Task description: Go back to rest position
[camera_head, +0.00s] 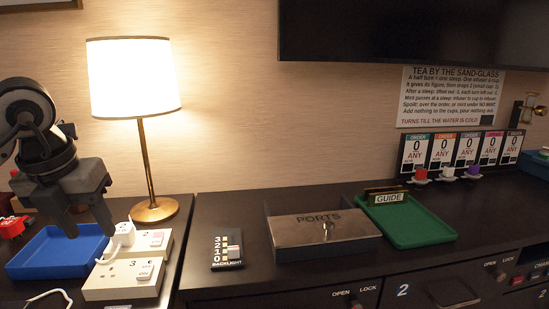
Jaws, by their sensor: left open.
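My left gripper (87,232) hangs at the left with its fingers pointing down and apart. It is open, with nothing seen between its fingers. It is above or in front of the right part of the blue tray (40,262) and close to a white plug (124,232) on the white socket block (150,242). I cannot tell whether a finger touches the tray. My right gripper is not in view.
A lit lamp (133,80) stands behind the sockets. A second socket block (122,282), a backlight switch (227,250), a PORTS box (320,232) and a green tray (412,224) are on the dark counter. Bare counter (225,215) lies between lamp and box.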

